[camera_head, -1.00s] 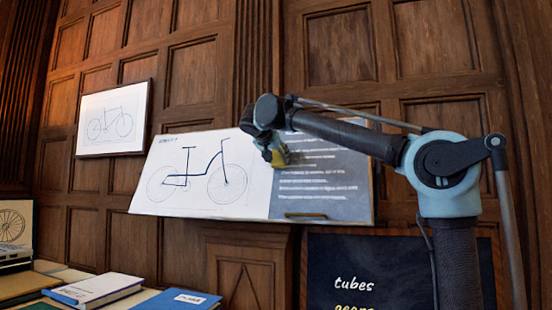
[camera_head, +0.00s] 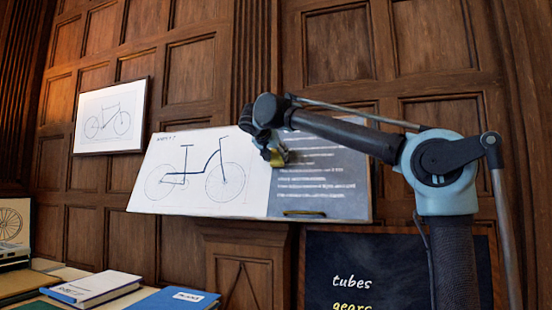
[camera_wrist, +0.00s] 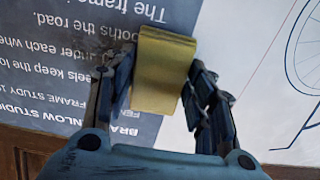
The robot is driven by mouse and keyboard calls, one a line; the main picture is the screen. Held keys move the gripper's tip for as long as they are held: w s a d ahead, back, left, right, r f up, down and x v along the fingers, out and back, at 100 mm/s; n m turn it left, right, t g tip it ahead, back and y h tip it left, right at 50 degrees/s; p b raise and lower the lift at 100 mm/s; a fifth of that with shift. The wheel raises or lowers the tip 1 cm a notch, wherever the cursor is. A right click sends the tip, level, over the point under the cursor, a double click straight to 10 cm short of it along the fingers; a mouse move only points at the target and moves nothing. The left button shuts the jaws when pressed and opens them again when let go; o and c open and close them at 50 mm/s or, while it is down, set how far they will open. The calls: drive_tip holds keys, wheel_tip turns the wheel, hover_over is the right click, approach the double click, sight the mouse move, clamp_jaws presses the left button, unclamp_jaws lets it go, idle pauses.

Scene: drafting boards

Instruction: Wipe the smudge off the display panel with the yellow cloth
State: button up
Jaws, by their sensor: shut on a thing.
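The display panel (camera_head: 330,205) is mounted on the wood wall, with a bicycle drawing on its white left part and pale text on its grey-blue right part. My gripper (camera_head: 272,151) is at the upper middle of the panel, near the border between the two parts. It is shut on the yellow cloth (camera_head: 279,158), which also shows between the fingers in the wrist view (camera_wrist: 163,75). The cloth lies over that border, against or very near the surface; I cannot tell whether it touches. I cannot make out the smudge; my gripper and the cloth hide part of the panel.
A small brass-coloured piece (camera_head: 305,214) sits at the panel's lower edge. A framed bicycle drawing (camera_head: 112,117) hangs to the left. Books (camera_head: 95,288) lie at the lower left. A dark chalkboard (camera_head: 400,265) with writing stands below the panel, behind my arm.

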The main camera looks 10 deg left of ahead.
sight(303, 158)
drive_tip(key=shift+w+f, duration=0.2)
drive_tip(key=shift+w, duration=0.3)
drive_tip(key=shift+d, duration=0.1)
drive_tip(key=shift+s+d, duration=0.15)
drive_tip(key=shift+d, duration=2.1)
drive_tip(key=shift+s+d, duration=0.2)
drive_tip(key=shift+d, duration=2.05)
drive_tip(key=shift+s+d, duration=0.15)
drive_tip(key=shift+d, duration=2.1)
drive_tip(key=shift+a, duration=0.1)
drive_tip(key=shift+a, duration=1.65)
drive_tip(key=shift+w+a, duration=0.2)
drive_tip(key=shift+a, duration=1.5)
drive_tip(key=shift+w+a, duration=0.2)
drive_tip(key=shift+a, duration=1.45)
drive_tip(key=shift+w+a, duration=0.2)
drive_tip(key=shift+a, duration=1.5)
